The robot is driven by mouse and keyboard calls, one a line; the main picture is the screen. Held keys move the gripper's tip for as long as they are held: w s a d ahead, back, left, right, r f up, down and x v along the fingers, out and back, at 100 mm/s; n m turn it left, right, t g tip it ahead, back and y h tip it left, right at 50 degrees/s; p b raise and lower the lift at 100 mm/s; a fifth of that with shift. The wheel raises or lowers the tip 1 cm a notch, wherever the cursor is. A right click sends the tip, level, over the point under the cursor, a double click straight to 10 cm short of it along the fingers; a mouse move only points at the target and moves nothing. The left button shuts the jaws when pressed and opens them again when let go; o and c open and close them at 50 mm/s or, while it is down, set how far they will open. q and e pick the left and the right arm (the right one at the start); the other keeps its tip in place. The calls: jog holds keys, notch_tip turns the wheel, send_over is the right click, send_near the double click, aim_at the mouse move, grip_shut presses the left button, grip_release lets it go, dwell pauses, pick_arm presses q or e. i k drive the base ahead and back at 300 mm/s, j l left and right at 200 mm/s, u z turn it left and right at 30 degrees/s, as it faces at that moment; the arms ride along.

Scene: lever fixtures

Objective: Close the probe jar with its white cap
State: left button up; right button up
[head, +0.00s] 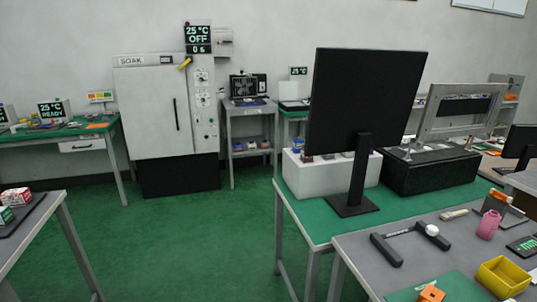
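Neither of my grippers shows in the head view. I cannot clearly make out the probe jar. A small white round object (432,230) is on the grey table at the right, touching or resting on a dark bracket-like object (388,249); I cannot tell whether it is the white cap. A pink container (489,224) stands to its right on the same table.
The grey table (360,262) also holds a yellow bin (505,277) and an orange block (431,293). A black monitor (365,100) stands on the green bench behind. A white SOAK cabinet (150,105) is against the wall. Green floor (190,245) is open at centre left.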

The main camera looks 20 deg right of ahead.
aim_at(488, 226)
jog(key=i+j+z, duration=0.2)
jog(key=z, duration=0.2)
jog(key=i+j+z, duration=0.5)
jog(key=z, duration=0.3)
jog(key=i+j+z, duration=0.15)
jog(key=j+z, duration=0.4)
jog(key=j, duration=0.25)
jog(key=i+j+z, duration=0.1)
jog(key=j, duration=0.35)
